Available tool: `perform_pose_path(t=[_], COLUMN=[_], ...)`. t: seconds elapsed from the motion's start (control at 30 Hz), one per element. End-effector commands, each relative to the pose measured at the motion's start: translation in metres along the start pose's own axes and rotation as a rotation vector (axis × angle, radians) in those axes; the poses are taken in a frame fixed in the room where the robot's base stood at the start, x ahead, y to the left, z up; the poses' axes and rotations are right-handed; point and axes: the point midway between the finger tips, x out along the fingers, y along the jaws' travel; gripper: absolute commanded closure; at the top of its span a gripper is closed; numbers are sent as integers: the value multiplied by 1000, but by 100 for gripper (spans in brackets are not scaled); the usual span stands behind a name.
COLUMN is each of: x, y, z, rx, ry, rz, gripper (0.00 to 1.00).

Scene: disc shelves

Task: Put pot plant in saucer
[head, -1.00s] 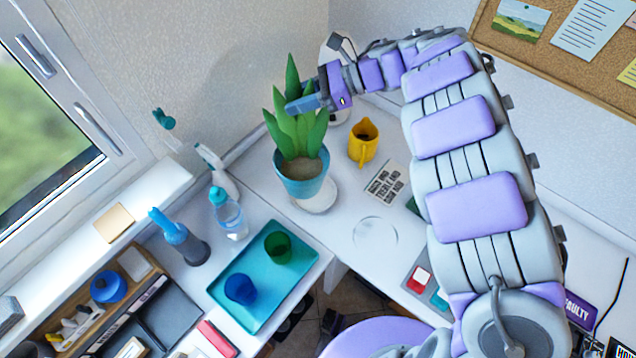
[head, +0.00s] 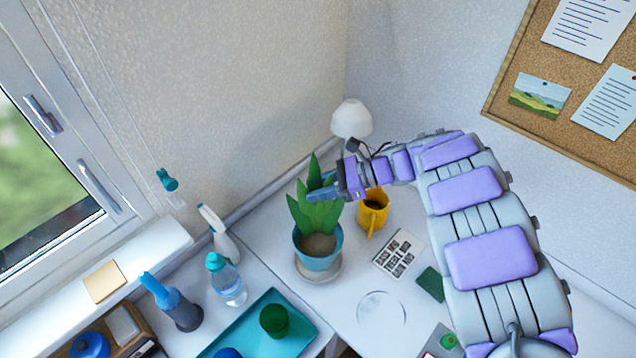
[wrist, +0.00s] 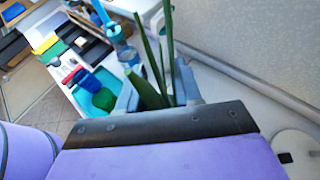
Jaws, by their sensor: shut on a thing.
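The pot plant, with long green leaves in a teal pot (head: 318,252), stands upright over the pale round saucer (head: 328,273). The saucer's rim shows around the pot's lower part. I cannot tell whether the pot's base touches the saucer. My gripper (head: 322,193) is shut on the plant's leaves, above the pot. In the wrist view the leaves (wrist: 150,93) stick up between the two grey fingers of my gripper (wrist: 155,95). The pot and saucer are hidden in the wrist view.
A spray bottle (head: 219,233) and a water bottle (head: 227,280) stand left. A teal tray (head: 240,338) with cups is at front left. A clear disc (head: 381,308) lies front right.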

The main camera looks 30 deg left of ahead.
Motion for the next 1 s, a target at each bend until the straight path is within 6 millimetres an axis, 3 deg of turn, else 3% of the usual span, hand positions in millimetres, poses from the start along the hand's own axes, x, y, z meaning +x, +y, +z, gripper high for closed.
perform_pose_path(t=[0.33,0.67,0.7,0.93,1.0], x=[14,14,14,14,15], y=[-2,-1,-1,-1,-1], z=[-31,-32,-33,-33,-34], rx=[2,-1,-1,1,1], ry=[-4,-2,0,0,0], rz=[-1,-2,0,0,0], gripper=[100,100,64,42,40])
